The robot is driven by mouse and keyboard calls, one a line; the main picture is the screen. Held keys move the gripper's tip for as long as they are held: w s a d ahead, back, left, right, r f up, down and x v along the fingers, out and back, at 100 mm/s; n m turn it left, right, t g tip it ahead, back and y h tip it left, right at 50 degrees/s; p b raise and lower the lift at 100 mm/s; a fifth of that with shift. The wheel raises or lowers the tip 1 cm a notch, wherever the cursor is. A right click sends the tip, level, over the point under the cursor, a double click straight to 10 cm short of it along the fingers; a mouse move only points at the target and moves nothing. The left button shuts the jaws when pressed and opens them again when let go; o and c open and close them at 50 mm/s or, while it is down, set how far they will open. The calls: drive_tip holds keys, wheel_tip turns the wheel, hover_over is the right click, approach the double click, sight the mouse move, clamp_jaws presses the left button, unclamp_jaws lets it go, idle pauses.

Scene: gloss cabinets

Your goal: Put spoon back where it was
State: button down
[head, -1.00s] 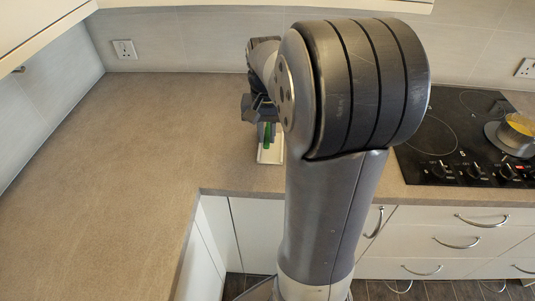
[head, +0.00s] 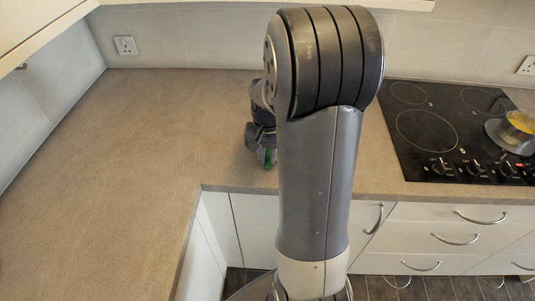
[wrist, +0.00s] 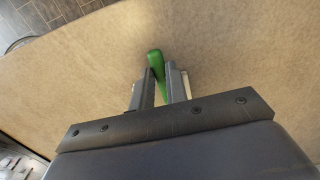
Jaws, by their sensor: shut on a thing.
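The green spoon (wrist: 156,68) is between the two fingers of my gripper (wrist: 161,74) in the wrist view, with its green end sticking out past the fingertips. My gripper is shut on it. In the head view a bit of the green spoon (head: 268,158) shows below my gripper (head: 262,155), over the counter near its front edge. The rest of the spoon is hidden by the fingers and arm. A small white piece (wrist: 186,84) shows beside the right finger in the wrist view. I cannot tell whether the spoon touches anything below.
The brown counter (head: 130,150) is clear to the left. A black hob (head: 440,125) stands at the right, with a metal pot (head: 512,135) holding something yellow on it. Drawers with curved handles (head: 455,239) lie below the counter. A wall socket (head: 125,45) is at the back left.

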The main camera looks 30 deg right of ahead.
drive_tip(key=shift+f, duration=0.1)
drive_tip(key=c, duration=1.4)
unclamp_jaws()
wheel_tip(320, 180, up, 11)
drive_tip(key=b, duration=0.1)
drive_tip(key=shift+w+f, duration=0.15)
drive_tip(key=shift+w, duration=0.15)
